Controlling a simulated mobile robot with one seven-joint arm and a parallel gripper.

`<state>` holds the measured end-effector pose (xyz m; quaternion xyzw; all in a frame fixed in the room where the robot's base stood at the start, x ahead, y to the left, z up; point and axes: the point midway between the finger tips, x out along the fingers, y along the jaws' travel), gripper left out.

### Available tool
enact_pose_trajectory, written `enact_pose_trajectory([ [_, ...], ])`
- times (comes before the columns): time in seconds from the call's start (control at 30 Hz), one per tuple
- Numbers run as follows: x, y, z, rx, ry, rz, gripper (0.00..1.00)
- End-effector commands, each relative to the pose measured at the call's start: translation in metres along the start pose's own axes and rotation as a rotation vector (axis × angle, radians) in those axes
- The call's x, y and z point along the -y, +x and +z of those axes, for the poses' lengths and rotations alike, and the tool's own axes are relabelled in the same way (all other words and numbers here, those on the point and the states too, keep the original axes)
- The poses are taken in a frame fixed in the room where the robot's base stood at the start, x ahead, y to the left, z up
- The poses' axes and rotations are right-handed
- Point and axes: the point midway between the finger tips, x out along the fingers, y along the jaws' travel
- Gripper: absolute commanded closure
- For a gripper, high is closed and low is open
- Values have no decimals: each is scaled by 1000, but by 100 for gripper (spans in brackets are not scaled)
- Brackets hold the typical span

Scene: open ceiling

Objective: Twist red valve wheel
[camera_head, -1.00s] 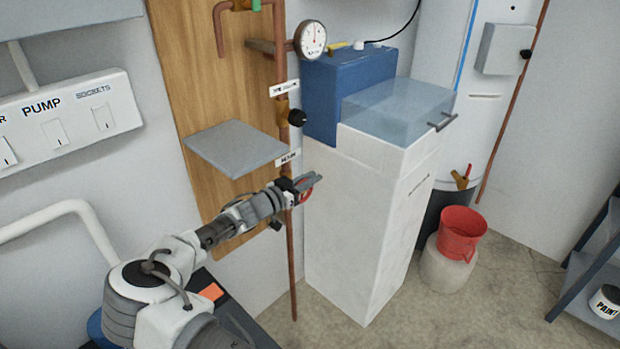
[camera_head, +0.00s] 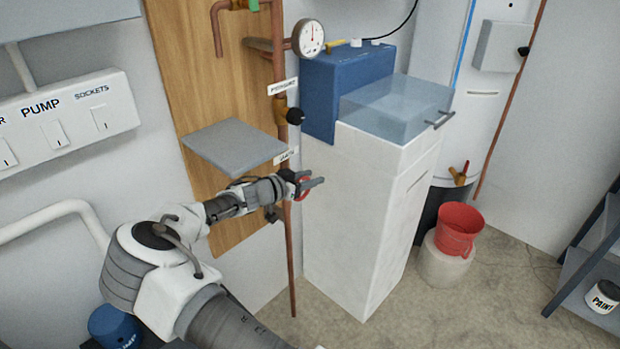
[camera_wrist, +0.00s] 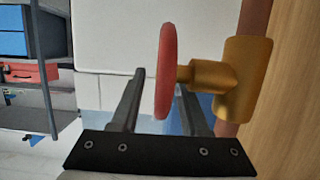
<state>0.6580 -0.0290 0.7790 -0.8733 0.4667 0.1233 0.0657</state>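The red valve wheel (camera_wrist: 165,72) shows edge-on in the wrist view, on a brass valve body (camera_wrist: 236,78) joined to a copper pipe. My gripper (camera_wrist: 155,100) is open, with one finger on each side of the wheel's lower part. The left finger stands clearly apart from the rim. The right finger is close to the wheel's stem side; whether it touches cannot be told. In the head view the red wheel (camera_head: 303,188) is mostly hidden by my gripper (camera_head: 314,183), which is at the copper pipe below the grey shelf.
A grey shelf (camera_head: 233,147) juts out just above my arm. A black-knobbed valve (camera_head: 296,116) and a gauge (camera_head: 309,38) sit higher on the pipe. A white cabinet (camera_head: 360,220) stands close on the right. A red bucket (camera_head: 459,230) is farther right.

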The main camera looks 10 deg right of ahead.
Motion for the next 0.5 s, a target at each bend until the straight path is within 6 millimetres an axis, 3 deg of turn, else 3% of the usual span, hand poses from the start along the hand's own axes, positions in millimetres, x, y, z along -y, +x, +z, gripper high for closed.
enact_pose_trajectory([
  [0.27, 1, -8, -1, 0, 1, -2, 55],
  [0.5, 1, -55, -2, 0, -1, -5, 55],
])
